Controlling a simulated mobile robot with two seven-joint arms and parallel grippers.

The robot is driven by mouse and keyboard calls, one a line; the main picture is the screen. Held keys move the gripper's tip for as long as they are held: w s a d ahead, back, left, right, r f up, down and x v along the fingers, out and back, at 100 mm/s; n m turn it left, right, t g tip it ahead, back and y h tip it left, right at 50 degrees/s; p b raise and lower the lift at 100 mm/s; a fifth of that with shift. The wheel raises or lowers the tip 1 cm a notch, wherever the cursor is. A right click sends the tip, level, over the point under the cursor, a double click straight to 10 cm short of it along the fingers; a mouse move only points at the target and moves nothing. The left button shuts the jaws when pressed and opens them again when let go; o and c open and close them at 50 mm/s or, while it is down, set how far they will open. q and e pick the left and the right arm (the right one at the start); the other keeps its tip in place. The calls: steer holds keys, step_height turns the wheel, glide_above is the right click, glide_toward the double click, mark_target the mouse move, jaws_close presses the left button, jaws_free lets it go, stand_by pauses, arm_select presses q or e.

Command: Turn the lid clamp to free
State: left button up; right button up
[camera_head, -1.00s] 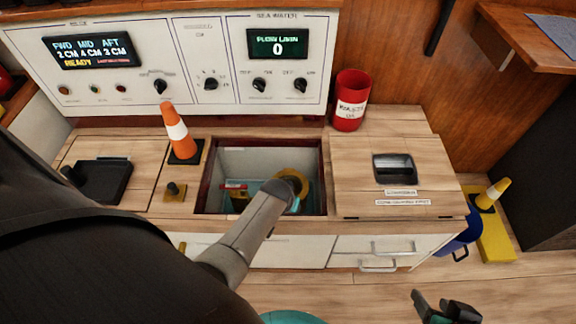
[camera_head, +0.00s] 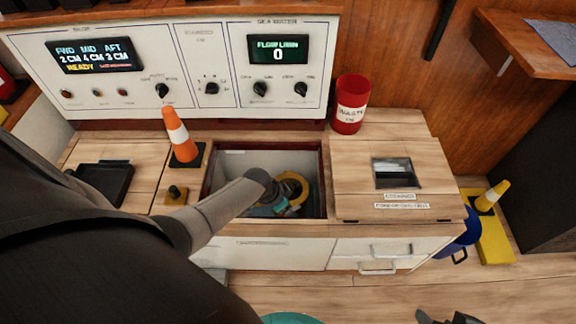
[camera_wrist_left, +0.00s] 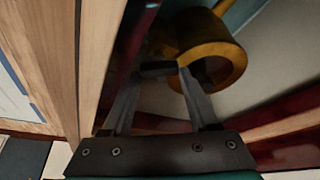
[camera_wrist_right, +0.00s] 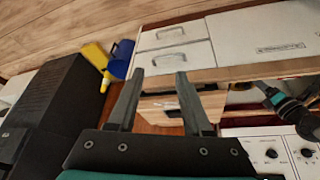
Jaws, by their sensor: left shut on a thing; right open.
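The lid clamp shows as a dark bar (camera_wrist_left: 158,69) beside a brass-yellow round body (camera_wrist_left: 215,65) in the left wrist view. In the head view the yellow ring (camera_head: 299,184) sits inside the open square well in the counter. My left gripper (camera_wrist_left: 161,74) reaches down into the well and is shut on the dark bar, which spans its fingertips. My own arm hides part of the well in the head view. My right gripper (camera_wrist_right: 159,76) is open and empty, away from the well; only its tip shows at the head view's bottom edge.
The well has a dark red rim (camera_head: 324,180). An orange cone (camera_head: 178,135) and a small black knob (camera_head: 175,191) stand left of it. A red waste can (camera_head: 350,104) stands behind right. A hatch cover (camera_head: 350,180) lies to the right. The control panel (camera_head: 210,50) is behind.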

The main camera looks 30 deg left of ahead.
arm_select(q)
steer(key=shift+s+a+f+m, duration=0.25)
steer(key=shift+s+f+m, duration=0.05)
steer(key=shift+m, duration=0.2)
steer(key=shift+s+a+m+g+h+b, duration=0.1)
steer(key=shift+m+g+h+b, duration=0.2)
steer(key=shift+m+b, duration=0.6)
steer(key=shift+w+a+m+g+h+b, duration=0.15)
steer(key=shift+m+g+h+b, duration=0.15)
steer(key=shift+m+b, duration=0.65)
steer(key=shift+s+a+m+g+h+b, duration=0.15)
steer(key=shift+m+g+b, duration=0.25)
steer(key=shift+m+b, duration=0.5)
arm_select(e)
steer(key=w+a+r+t+y, duration=0.1)
steer(key=w+a+t+y, duration=0.3)
steer(key=a+t, duration=0.5)
steer(key=shift+w+a+r+y, duration=0.35)
steer(key=shift+w+a+y, duration=0.05)
steer(key=shift+w, duration=0.3)
arm_select(q)
steer(key=o, duration=1.1)
steer(key=shift+o, duration=1.4)
steer(key=shift+d+r, duration=0.1)
steer(key=shift+d, duration=0.1)
steer(key=shift+w+d, duration=0.15)
steer(key=shift+w, duration=0.05)
arm_select(e)
steer(key=shift+a, duration=0.1)
